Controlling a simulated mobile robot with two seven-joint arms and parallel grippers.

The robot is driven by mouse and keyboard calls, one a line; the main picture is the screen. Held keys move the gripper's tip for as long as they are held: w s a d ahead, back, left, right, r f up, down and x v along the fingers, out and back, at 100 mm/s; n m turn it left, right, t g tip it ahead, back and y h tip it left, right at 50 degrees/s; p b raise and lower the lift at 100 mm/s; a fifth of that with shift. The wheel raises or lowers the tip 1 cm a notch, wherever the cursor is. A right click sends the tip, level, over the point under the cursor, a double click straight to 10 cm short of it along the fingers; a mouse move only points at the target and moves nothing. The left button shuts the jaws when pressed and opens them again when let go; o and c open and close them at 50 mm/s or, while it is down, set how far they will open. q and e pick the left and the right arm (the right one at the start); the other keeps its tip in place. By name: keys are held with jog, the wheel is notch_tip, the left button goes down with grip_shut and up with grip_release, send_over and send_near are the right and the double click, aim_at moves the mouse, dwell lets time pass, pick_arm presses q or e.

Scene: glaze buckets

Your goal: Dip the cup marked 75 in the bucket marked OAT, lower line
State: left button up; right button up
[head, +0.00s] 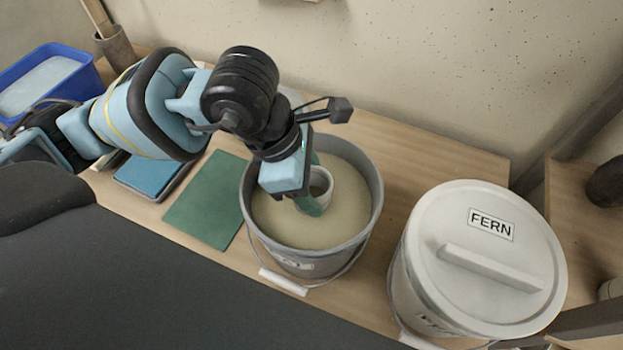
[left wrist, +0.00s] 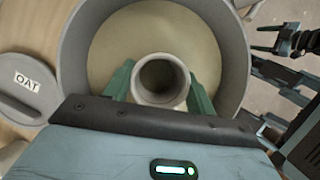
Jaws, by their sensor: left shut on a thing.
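A light grey cup (head: 321,182) is in my left gripper (head: 313,197), inside an open grey bucket of beige glaze (head: 345,221). In the left wrist view the cup (left wrist: 162,80) sits between the two green fingers, its mouth facing the camera. My left gripper (left wrist: 160,88) is shut on it. The cup's number and lines are not visible, and I cannot tell how deep its lower end is. The open bucket's own label is too small to read. A grey lid marked OAT (left wrist: 30,82) lies beside the bucket in the left wrist view.
A lidded white bucket marked FERN (head: 480,262) stands right of the open bucket. A green mat (head: 208,200) lies to its left, with a blue-topped flat item (head: 152,174) beyond. A blue tub (head: 45,85) and a brown pot (head: 117,48) stand at the far left.

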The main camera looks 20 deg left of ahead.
pick_arm(q)
jog(key=shift+r, duration=0.1)
dwell(0.4)
jog(key=shift+r+p, duration=1.35)
jog(key=shift+r, duration=0.75)
pick_arm(e)
jog(key=shift+w+r, duration=0.35)
jog(key=shift+r, duration=0.35)
jog(key=shift+w+r, duration=0.35)
jog(key=shift+r, duration=0.3)
pick_arm(q)
notch_tip(320, 180, up, 8)
jog(key=p, duration=0.4)
jog(key=shift+f, duration=0.15)
pick_arm(e)
jog(key=w+r+t, duration=0.1)
jog(key=w+r, duration=0.2)
jog(key=r, duration=0.2)
jog(key=shift+r, duration=0.1)
